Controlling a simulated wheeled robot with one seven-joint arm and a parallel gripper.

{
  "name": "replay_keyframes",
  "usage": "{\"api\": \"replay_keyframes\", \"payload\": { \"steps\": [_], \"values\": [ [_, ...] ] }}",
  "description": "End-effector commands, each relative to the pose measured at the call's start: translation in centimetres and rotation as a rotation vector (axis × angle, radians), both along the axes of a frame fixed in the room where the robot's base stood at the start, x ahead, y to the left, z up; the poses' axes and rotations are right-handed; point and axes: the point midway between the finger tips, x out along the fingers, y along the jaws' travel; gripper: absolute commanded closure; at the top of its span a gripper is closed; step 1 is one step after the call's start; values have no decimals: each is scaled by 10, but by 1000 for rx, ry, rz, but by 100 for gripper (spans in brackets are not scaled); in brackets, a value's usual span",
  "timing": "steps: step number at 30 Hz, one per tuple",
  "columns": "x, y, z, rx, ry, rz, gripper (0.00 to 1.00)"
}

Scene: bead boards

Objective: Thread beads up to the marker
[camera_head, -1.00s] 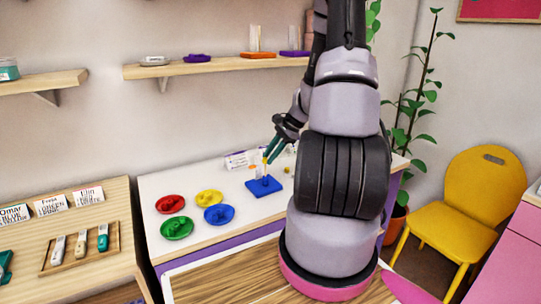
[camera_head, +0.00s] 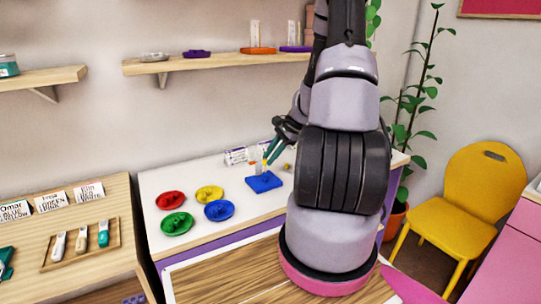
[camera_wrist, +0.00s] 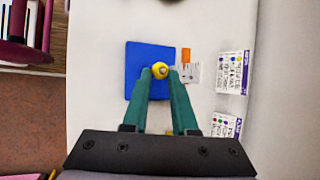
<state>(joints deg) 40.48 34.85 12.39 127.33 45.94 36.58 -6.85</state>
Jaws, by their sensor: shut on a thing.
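The blue bead board (camera_head: 262,186) stands on the white table, with a thin upright post rising from it. An orange piece (camera_wrist: 186,56), perhaps the marker, shows beside the board's edge in the wrist view. My gripper (camera_head: 268,158) is above the board, its green fingers pointing down. In the wrist view its fingertips are shut on a yellow bead (camera_wrist: 160,70), which appears over the board (camera_wrist: 135,60). Whether the bead is around the post or only above it, I cannot tell. Any beads low on the post are too small to make out.
Red (camera_head: 171,201), yellow (camera_head: 209,194), green (camera_head: 177,223) and blue (camera_head: 219,211) dishes stand left of the board. A wooden table (camera_head: 90,262) with name cards and a tray is at the left.

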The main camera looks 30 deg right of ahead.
Motion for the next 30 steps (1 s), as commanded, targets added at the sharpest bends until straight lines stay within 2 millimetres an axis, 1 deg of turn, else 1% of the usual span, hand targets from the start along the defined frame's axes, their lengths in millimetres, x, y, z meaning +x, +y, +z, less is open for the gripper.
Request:
{"api": "replay_keyframes", "payload": {
  "steps": [5,6,8,17,20,23,30],
  "values": [
    [0,0,0,0,0,0,100],
    [0,0,0,0,0,0,62],
    [0,0,0,0,0,1,40],
    [0,0,0,0,0,1,39],
    [-1,-3,4,-2,-2,1,39],
    [-4,-10,16,-4,-3,0,39],
    [-17,-33,58,-5,-5,-1,39]
  ]
}}
